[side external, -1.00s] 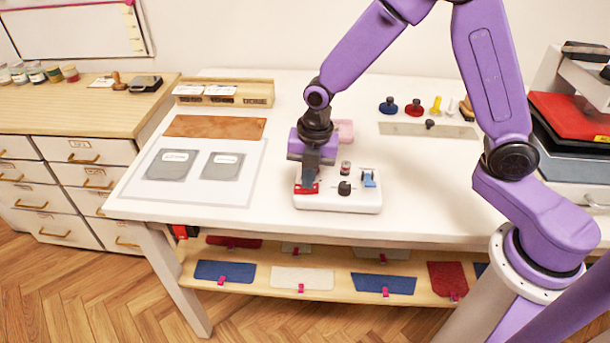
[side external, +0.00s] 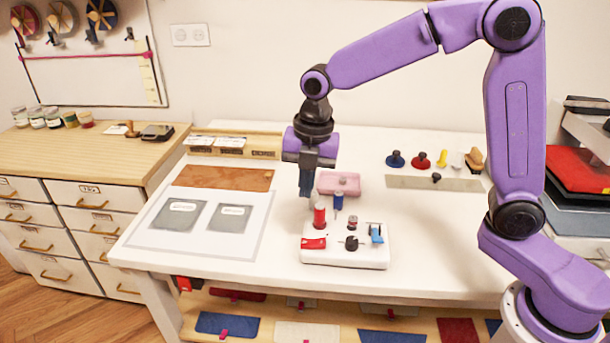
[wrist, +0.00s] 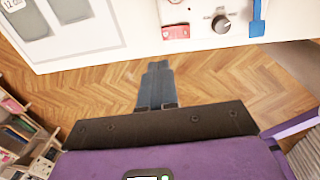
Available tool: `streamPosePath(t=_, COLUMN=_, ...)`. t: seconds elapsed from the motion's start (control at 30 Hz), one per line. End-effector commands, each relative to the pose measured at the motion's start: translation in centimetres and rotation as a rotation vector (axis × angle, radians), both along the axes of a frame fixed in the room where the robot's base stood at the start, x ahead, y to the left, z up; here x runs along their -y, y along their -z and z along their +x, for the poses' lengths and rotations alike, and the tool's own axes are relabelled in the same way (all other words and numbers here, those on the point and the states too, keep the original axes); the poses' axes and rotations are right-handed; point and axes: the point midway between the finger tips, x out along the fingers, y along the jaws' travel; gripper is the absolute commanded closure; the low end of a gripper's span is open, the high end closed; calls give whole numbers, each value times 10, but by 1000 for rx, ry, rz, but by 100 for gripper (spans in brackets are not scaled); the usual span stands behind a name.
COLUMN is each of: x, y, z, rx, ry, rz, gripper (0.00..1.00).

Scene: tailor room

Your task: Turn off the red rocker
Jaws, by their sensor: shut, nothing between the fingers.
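The red rocker (side external: 313,243) sits at the left front of a white control box (side external: 345,259) on the table; it also shows in the wrist view (wrist: 176,32). I cannot tell which way the rocker is pressed. My gripper (side external: 306,193) is shut and empty, pointing down, raised above and behind the box, apart from the rocker. In the wrist view my gripper's fingers (wrist: 156,68) appear closed together over the floor, with nothing in them.
A pink tray (side external: 351,183) stands behind. Grey patches on a white sheet (side external: 245,247) lie left. The table's right front is clear.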

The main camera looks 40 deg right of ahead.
Motion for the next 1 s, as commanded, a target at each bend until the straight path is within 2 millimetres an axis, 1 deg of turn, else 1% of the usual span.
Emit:
streamPosePath(t=0.03, x=-1, y=-6, z=1, rx=2, ry=0, rz=1, gripper=100)
streamPosePath(t=0.1, x=-1, y=-12, z=2, rx=2, ry=1, rz=1, gripper=100)
streamPosePath(t=0.2, x=-2, y=-17, z=2, rx=1, ry=1, rz=1, gripper=100)
streamPosePath(t=0.57, x=-2, y=-18, z=2, rx=-1, ry=1, rz=-1, gripper=100)
streamPosePath(t=0.67, x=-1, y=-18, z=-3, rx=-3, ry=20, rz=1, gripper=100)
streamPosePath(t=0.77, x=1, y=-19, z=-18, rx=-11, ry=81, rz=5, gripper=100)
streamPosePath(t=0.87, x=6, y=-19, z=-42, rx=-24, ry=185, rz=8, gripper=100)
streamPosePath(t=1.0, x=18, y=-17, z=-81, rx=-45, ry=356, rz=13, gripper=100)
